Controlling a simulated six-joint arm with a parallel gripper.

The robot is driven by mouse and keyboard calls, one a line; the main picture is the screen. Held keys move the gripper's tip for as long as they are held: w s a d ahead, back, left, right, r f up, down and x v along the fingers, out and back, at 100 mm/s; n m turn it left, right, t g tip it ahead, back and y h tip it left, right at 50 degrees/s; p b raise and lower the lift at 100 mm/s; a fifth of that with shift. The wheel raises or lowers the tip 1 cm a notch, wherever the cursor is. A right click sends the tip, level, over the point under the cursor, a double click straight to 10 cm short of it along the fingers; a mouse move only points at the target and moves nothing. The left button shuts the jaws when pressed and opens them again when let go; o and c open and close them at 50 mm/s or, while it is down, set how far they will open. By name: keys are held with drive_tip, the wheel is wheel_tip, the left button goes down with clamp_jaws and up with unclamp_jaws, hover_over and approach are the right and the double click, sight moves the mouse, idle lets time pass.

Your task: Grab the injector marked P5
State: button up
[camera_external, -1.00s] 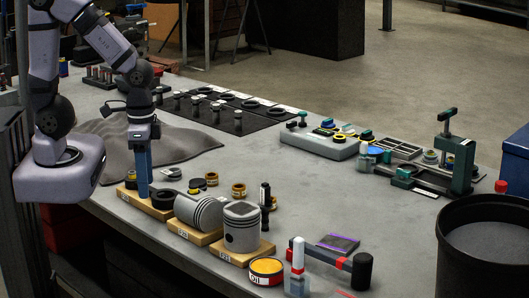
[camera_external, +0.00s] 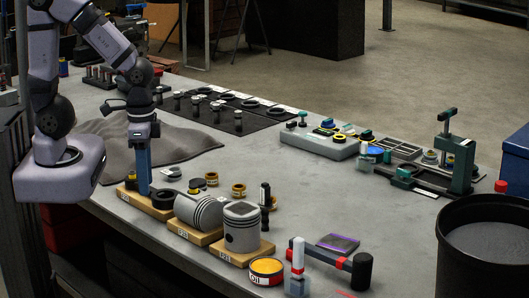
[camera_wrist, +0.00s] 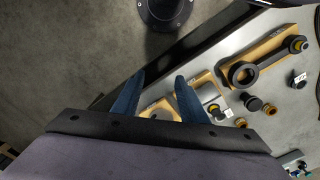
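My gripper (camera_external: 143,186) points down over the left end of the bench, near a wooden block (camera_external: 135,201). In the wrist view my gripper (camera_wrist: 160,78) shows two blue fingers spread apart with nothing held between them. No marking P5 is readable in either view, so I cannot tell which part is that injector. A dark slim upright part (camera_external: 265,201) stands beside the front piston. Several dark upright parts stand in a rack (camera_external: 97,80) at the back left, too small to identify.
Pistons (camera_external: 241,228) on wooden blocks line the front edge, with a tin (camera_external: 266,270) and a mallet (camera_external: 361,270) to their right. A grey cloth (camera_external: 180,143) lies behind my gripper. A grey tray (camera_external: 318,143) and a green press (camera_external: 459,165) stand right.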

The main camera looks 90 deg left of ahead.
wheel_tip(320, 180, up, 5)
wheel_tip(320, 180, up, 4)
drive_tip(key=t+y+b, duration=0.3)
drive_tip(key=t+b, duration=0.6)
drive_tip(key=t, duration=0.3)
hover_over(268, 186)
drive_tip(key=w+a, duration=0.2)
drive_tip(key=a, duration=0.2)
drive_tip(key=w+a+r+m+t+h+b, duration=0.1)
drive_tip(key=w+r+m+t+h+b, duration=0.15)
drive_tip(key=w+t+h, duration=0.2)
drive_tip(key=s+d+f+m+g+h+b, duration=0.1)
drive_tip(key=s+f+m+g+h+b, duration=0.3)
drive_tip(key=s+f+m+h+b, duration=0.6)
wheel_tip(268, 186, down, 11)
drive_tip(key=n+h+p, duration=0.2)
drive_tip(key=n+p, duration=0.1)
drive_tip(key=shift+g, duration=0.25)
drive_tip(key=shift+p+x, duration=1.8)
drive_tip(key=shift+x, duration=1.5)
drive_tip(key=shift+w+d+f, duration=0.1)
drive_tip(key=shift+w+d, duration=0.4)
drive_tip(key=shift+d, duration=0.05)
clamp_jaws()
